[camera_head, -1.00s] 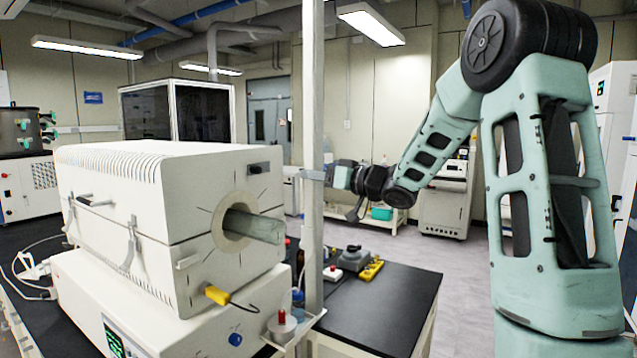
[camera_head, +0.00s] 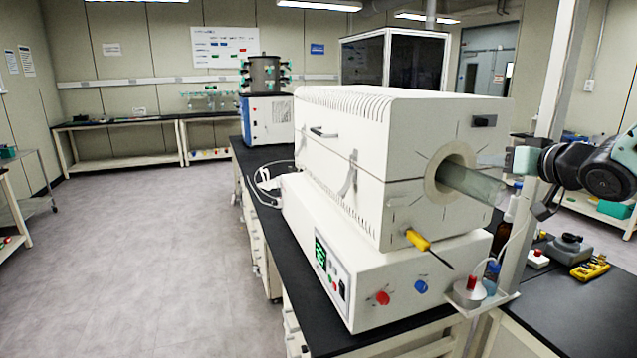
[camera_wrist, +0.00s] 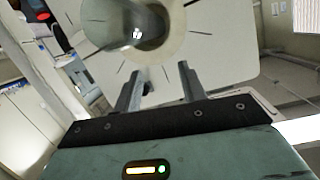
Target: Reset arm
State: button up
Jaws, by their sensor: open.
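My gripper (camera_head: 497,161) is at the right in the head view, beside the open tube end of the white furnace. In the wrist view my gripper (camera_wrist: 160,88) has its two fingers apart, with nothing held between them. In the head view the glass tube (camera_head: 470,184) sticks out of the furnace (camera_head: 390,150). I cannot tell the exact gap between fingers and tube. Only the wrist end of my arm shows in the head view.
A grey post (camera_head: 551,95) stands close to my wrist. The black bench (camera_head: 590,318) holds a yellow tool (camera_head: 590,268) and small devices. A freeze dryer (camera_head: 267,122) with a dark drum stands at the back. The floor (camera_head: 150,240) at left is clear.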

jog(key=s+a+f+n+g+h+b, duration=0.1)
jog(key=s+a+f+g, duration=0.2)
jog(key=s+a+f, duration=0.45)
jog(key=s+a+f+n+g, duration=0.1)
jog(key=s+a+f+g, duration=0.25)
jog(key=a, duration=0.65)
jog(key=s+a+f+n+g, duration=0.1)
jog(key=s+a+f+g, duration=0.1)
jog(key=s, duration=0.6)
jog(key=s+a+f+n+g+h+b, duration=0.1)
jog(key=s+a+f+n+g, duration=0.1)
jog(key=s, duration=0.7)
jog(key=s+a+f+n+g, duration=0.2)
jog(key=s+a+f+g, duration=0.1)
jog(key=s, duration=0.6)
jog(key=shift+s+a+f+g+h+b, duration=0.2)
jog(key=shift+f+g+h+b, duration=0.2)
jog(key=shift+f+g, duration=0.3)
